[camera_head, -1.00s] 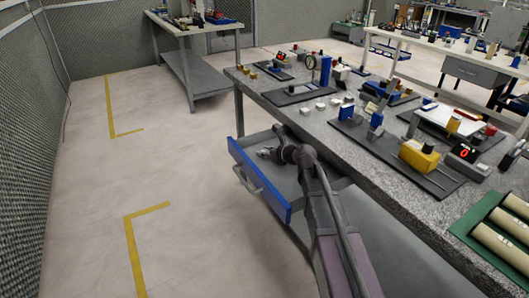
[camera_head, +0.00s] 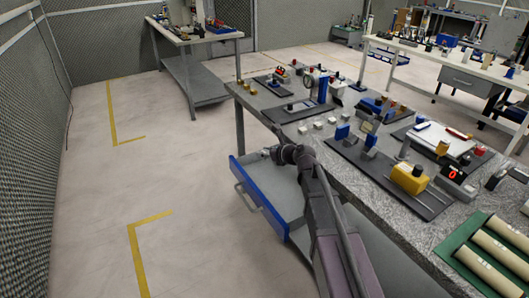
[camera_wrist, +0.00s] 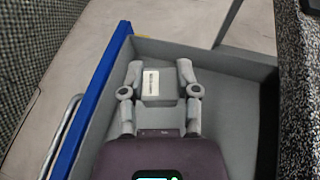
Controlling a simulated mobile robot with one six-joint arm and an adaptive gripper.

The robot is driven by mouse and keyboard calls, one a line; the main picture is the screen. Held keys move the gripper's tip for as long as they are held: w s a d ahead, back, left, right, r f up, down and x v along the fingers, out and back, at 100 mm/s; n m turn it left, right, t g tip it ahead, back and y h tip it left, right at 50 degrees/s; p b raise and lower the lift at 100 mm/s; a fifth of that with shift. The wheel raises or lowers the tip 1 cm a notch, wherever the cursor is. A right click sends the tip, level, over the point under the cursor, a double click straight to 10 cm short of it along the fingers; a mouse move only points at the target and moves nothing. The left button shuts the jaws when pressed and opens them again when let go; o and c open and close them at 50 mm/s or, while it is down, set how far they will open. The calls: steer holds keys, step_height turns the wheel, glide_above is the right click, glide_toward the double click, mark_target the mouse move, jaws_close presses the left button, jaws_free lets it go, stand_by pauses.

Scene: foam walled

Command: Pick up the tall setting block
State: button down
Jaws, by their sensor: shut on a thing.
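The setting block (camera_wrist: 150,83) is a pale grey-white block with a dark mark on its face, seen in the wrist view between my fingertips. My gripper (camera_wrist: 157,76) is shut on it, one finger on each side. The gripper is over the open drawer (camera_wrist: 228,59). I cannot tell whether the block touches the drawer floor. In the head view my gripper (camera_head: 270,152) is at the drawer's far end, and the block is too small and hidden to make out there.
The drawer has a blue front (camera_head: 262,198) with a handle and grey walls close around my gripper. The granite-topped bench (camera_head: 330,150) stands to the right, crowded with fixtures, small blocks and a yellow device (camera_head: 409,178). The floor at left is clear.

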steer(key=shift+r+p, duration=0.3)
steer(key=shift+r, duration=0.15)
steer(key=shift+r, duration=0.1)
stand_by(0.5)
